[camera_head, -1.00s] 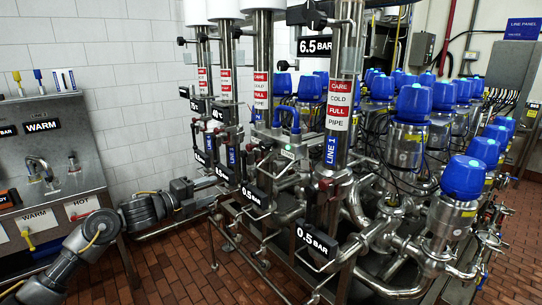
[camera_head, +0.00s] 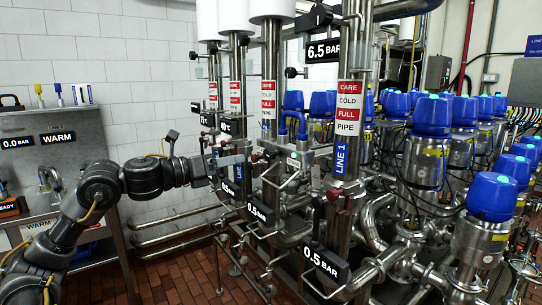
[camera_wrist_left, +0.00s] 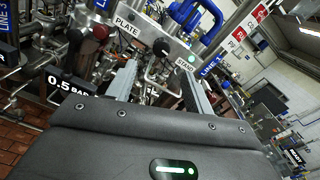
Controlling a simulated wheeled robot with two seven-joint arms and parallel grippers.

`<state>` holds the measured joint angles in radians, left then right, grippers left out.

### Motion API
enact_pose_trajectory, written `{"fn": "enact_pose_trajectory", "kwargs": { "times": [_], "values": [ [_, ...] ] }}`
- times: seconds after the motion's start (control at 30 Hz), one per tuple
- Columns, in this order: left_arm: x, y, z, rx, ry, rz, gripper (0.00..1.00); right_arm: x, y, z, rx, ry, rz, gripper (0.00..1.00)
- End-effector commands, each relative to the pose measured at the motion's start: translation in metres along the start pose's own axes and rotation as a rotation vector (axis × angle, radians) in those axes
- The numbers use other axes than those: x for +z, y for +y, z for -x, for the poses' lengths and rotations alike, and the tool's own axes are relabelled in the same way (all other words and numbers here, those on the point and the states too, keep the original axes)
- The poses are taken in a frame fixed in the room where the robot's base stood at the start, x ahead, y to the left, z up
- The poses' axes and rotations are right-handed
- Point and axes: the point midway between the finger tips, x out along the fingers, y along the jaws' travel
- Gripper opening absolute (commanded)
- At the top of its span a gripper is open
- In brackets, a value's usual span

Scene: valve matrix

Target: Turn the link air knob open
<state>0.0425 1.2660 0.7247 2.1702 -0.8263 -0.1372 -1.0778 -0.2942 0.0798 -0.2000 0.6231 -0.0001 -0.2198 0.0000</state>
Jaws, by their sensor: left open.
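My left gripper (camera_head: 243,158) is in front of the steel pipe rows, at the left of the LINE 1 pipe. In the left wrist view its two grey fingers (camera_wrist_left: 158,62) are spread apart with nothing held between them. A round black knob (camera_wrist_left: 161,47) sits between the PLATE and STAND labels on a small steel panel, just beyond the fingertips and roughly between them. A green light (camera_wrist_left: 192,59) is at the panel's right. In the head view the green light (camera_head: 294,163) marks a small panel right of my gripper; the knob is not clear there. I cannot read a link air label.
A U-shaped blue pipe (camera_wrist_left: 195,20) rises behind the panel. Thin bent handles and 0.5 BAR signs (camera_head: 326,262) crowd the pipes. Blue-capped valves (camera_head: 432,115) fill the right. A steel wash panel (camera_head: 60,150) stands at the left.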

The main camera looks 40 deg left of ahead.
Motion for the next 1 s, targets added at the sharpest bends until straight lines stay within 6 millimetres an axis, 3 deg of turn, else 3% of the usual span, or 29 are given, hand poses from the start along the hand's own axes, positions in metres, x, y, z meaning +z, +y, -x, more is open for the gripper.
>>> {"fn": "enact_pose_trajectory", "kwargs": {
  "times": [0.27, 0.7, 1.0],
  "values": [
    [0.004, -0.001, -0.018, 0.0, 0.002, 0.002, 0.52, 0.003, -0.001, 0.013, -0.001, -0.005, 0.0, 0.36],
    [0.008, 0.0, -0.072, 0.002, -0.007, 0.009, 0.52, 0.002, 0.0, 0.056, -0.002, -0.01, 0.0, 0.36],
    [0.004, 0.001, -0.101, 0.002, -0.005, 0.008, 0.52, 0.0, 0.0, 0.072, -0.001, -0.011, 0.0, 0.36]
  ]
}}
